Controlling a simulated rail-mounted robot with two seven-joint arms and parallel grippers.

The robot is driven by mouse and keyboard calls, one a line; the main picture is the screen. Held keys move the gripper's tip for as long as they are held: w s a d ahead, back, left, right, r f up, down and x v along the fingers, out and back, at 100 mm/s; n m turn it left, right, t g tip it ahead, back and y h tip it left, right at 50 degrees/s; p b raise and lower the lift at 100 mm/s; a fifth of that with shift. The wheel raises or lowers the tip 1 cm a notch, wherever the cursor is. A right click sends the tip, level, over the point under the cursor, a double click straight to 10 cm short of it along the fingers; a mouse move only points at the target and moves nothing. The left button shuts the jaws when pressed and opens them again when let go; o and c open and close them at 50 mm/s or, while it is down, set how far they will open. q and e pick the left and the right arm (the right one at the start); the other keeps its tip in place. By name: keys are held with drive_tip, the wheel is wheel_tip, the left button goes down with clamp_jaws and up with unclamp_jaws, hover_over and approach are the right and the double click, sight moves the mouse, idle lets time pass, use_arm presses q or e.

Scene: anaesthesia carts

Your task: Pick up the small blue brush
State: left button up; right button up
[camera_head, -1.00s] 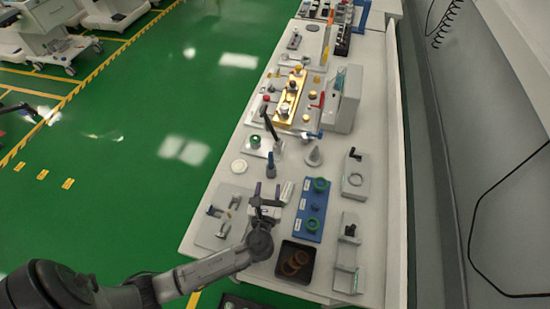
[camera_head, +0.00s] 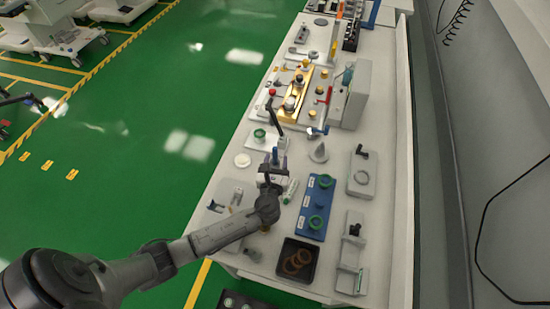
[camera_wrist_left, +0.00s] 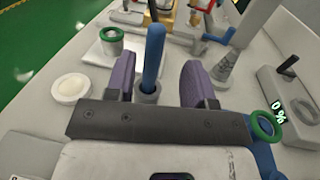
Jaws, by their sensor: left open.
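The small blue brush (camera_wrist_left: 153,55) stands upright, its blue handle up and its lower end in a small grey round holder (camera_wrist_left: 148,90) on the bench. The brush also shows in the head view (camera_head: 275,154), just beyond my gripper. My left gripper (camera_wrist_left: 160,72) is open, with one purple finger on each side of the brush and a gap to both. It also shows in the head view (camera_head: 272,166), over the left part of the bench. The brush's lower end is hidden in the holder. My right gripper is not in view.
A green-ringed jar (camera_wrist_left: 112,40) and a white round dish (camera_wrist_left: 70,88) stand left of the brush. A grey cone (camera_head: 318,153) and a blue block with green rings (camera_head: 317,205) are to the right. A black tray (camera_head: 297,260) sits near the front edge.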

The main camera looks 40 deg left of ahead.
sight(275, 156)
use_arm(q)
drive_tip(key=shift+a+x, duration=0.15)
drive_tip(key=shift+x, duration=1.15)
drive_tip(key=shift+a+x, duration=0.15)
drive_tip(key=shift+x, duration=1.1)
drive_tip(key=shift+s, duration=0.2)
drive_tip(key=shift+c, duration=0.2)
clamp_jaws()
